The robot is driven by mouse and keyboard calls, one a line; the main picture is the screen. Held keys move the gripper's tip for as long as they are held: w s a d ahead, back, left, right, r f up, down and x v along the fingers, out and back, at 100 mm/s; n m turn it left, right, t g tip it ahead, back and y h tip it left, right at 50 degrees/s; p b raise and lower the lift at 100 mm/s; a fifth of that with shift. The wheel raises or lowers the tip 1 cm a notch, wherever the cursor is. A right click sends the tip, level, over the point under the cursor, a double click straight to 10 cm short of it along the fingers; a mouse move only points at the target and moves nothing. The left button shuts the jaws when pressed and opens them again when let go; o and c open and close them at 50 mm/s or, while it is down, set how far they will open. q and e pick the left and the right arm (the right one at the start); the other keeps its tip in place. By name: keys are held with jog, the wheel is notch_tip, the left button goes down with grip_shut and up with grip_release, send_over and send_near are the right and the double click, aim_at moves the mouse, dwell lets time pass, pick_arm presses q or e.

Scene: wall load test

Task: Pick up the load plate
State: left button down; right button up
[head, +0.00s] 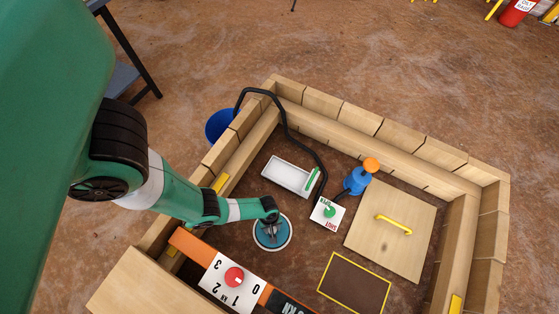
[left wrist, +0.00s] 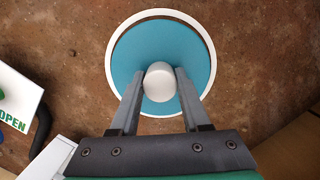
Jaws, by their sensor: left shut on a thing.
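The load plate (head: 286,240) is a round blue disc with a white rim, inside the wooden frame. It also shows in the left wrist view (left wrist: 130,50), with a pale round knob (left wrist: 160,82) at its middle. My left gripper (left wrist: 160,88) is shut on this knob, one finger on each side. In the head view my left gripper (head: 270,228) is over the plate and hides its middle. I cannot tell whether the plate touches the ground. My right gripper is not in view.
Near the plate are a white tray (head: 285,174), an OPEN/SHUT valve box (head: 335,222), a blue pump with an orange knob (head: 356,182), a wooden board with a yellow handle (head: 410,243) and a yellow-edged brown patch (head: 354,284). A numbered gauge (head: 224,290) lies in front. Timber walls (head: 390,134) enclose it.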

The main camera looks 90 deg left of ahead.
pick_arm(q)
jog(key=shift+r, duration=0.1)
dwell(0.4)
notch_tip(320, 180, up, 10)
jog(key=p, duration=0.9)
